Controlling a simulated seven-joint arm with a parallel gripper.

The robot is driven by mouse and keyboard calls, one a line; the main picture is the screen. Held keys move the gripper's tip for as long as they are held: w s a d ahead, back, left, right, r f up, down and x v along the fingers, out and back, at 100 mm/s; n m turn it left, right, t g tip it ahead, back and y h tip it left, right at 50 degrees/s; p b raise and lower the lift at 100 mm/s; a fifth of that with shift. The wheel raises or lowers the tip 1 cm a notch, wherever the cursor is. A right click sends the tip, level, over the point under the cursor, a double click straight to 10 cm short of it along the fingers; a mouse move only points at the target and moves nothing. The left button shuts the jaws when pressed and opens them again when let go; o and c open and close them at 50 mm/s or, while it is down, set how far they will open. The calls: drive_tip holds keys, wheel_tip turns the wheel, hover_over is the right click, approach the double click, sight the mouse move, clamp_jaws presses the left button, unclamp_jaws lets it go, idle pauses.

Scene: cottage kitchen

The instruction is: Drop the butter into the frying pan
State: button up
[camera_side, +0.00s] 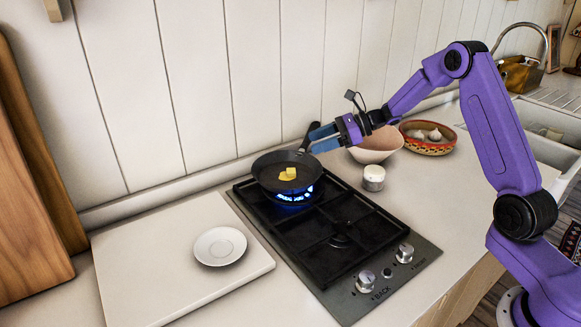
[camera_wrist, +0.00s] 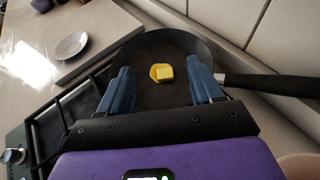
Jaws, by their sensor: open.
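The yellow butter (camera_side: 288,174) lies inside the black frying pan (camera_side: 262,178), with a flat darker yellow patch beside and under it. The butter also shows in the wrist view (camera_wrist: 166,73), near the middle of the pan floor (camera_wrist: 150,97). The pan sits on the back burner, over a blue flame. My gripper (camera_side: 312,139) is open and empty, beside the pan's handle side and above it in the side view. In the wrist view its two blue fingers (camera_wrist: 163,84) are spread wide, with the butter seen between and beyond them.
A white plate (camera_side: 220,246) sits empty on a pale board (camera_side: 130,262) left of the stove (camera_side: 375,250). A small white jar (camera_side: 374,178), a pinkish bowl (camera_side: 376,152) and a patterned garlic bowl (camera_side: 428,148) stand to the right. The front burners are clear.

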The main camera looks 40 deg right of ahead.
drive_tip(key=v, duration=1.2)
drive_tip(key=shift+s+d, duration=0.2)
drive_tip(key=shift+d, duration=0.1)
drive_tip(key=s+a+f+n+g+h, duration=0.1)
drive_tip(key=s+a+n+g+h, duration=0.3)
drive_tip(key=s+a+n+g, duration=0.95)
drive_tip(key=s+a+f+n+t+h, duration=0.1)
drive_tip(key=s+n+t+h, duration=0.5)
drive_tip(key=s+n, duration=1.7)
drive_tip(key=shift+s+a+f+n+h, duration=0.35)
drive_tip(key=shift+s+f, duration=0.3)
drive_tip(key=shift+s, duration=0.4)
